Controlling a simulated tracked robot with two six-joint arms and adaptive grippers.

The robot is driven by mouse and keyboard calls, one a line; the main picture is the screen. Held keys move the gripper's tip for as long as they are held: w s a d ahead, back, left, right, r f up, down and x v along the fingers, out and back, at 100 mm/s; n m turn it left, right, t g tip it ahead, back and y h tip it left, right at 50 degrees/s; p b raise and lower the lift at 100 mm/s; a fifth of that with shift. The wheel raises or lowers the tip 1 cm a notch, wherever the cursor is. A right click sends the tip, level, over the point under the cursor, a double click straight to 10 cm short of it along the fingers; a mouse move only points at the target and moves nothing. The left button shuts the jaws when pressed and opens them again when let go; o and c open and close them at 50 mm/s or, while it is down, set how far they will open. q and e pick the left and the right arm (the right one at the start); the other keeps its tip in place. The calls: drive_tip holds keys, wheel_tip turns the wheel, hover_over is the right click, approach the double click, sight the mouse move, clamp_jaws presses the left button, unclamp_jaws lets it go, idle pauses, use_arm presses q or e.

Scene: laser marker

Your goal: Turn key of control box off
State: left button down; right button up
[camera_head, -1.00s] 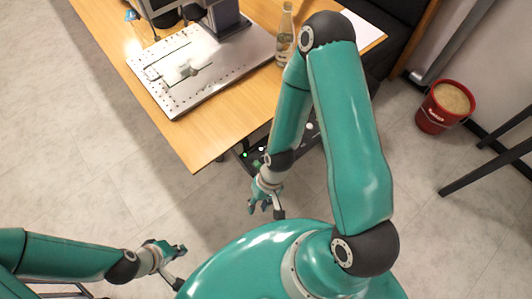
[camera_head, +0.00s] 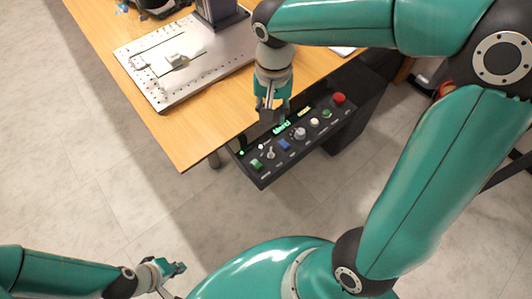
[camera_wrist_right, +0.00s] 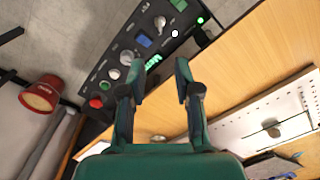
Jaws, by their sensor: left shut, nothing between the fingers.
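The black control box (camera_head: 262,179) hangs below the table's front edge in the head view, its panel facing up. It also shows in the wrist view (camera_wrist_right: 122,42). A small silver piece that looks like the key (camera_head: 270,153) stands near the panel's left end; in the wrist view it is near the top (camera_wrist_right: 160,23). Its exact angle is hard to tell. My right gripper (camera_head: 272,117) is over the panel's rear edge, near the lit green display (camera_head: 281,127). Its fingers (camera_wrist_right: 160,70) are apart and empty. My left gripper (camera_head: 178,268) is shut and empty, away from the box.
The panel also has a silver knob (camera_head: 299,133), a red button (camera_head: 338,98) and a green switch (camera_head: 256,164). The wooden table (camera_head: 188,135) carries a perforated metal plate (camera_head: 150,82). A red bucket (camera_wrist_right: 41,95) stands on the floor. Floor in front of the box is clear.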

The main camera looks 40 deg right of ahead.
sight(271, 151)
wheel_tip(271, 151, down, 16)
drive_tip(key=shift+r+b, duration=0.2)
drive_tip(key=shift+b, duration=1)
clamp_jaws()
